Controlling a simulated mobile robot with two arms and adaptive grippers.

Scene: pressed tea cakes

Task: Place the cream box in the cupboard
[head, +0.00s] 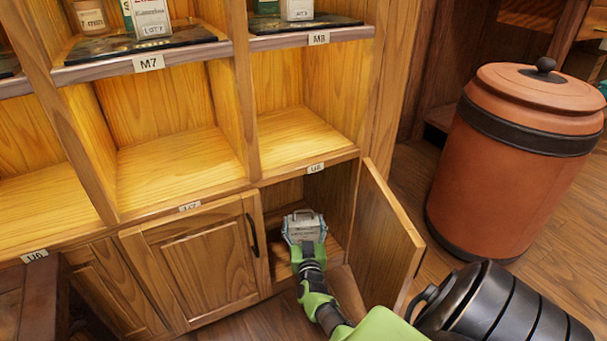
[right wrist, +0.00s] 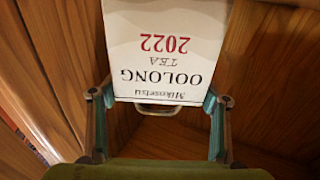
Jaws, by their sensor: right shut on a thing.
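The cream box (right wrist: 165,45) fills the upper middle of the right wrist view, with upside-down print reading OOLONG TEA 2022. My right gripper (right wrist: 160,100) has one finger on each side of it and is shut on it. In the head view the right gripper (head: 305,238) is in the opening of the cupboard (head: 286,195), low in the middle. The box there is small and looks greyish, partly hidden by the gripper. I cannot tell whether it touches the cupboard floor. The cupboard door (head: 375,240) stands open on the right. My left gripper is not in view.
A closed cupboard door (head: 205,262) with a black handle is left of the opening. Empty shelf bays (head: 180,165) lie above it. Trays with boxes and a jar stand on the upper shelves M7 and M8. A large terracotta-coloured canister (head: 515,160) stands on the floor at right.

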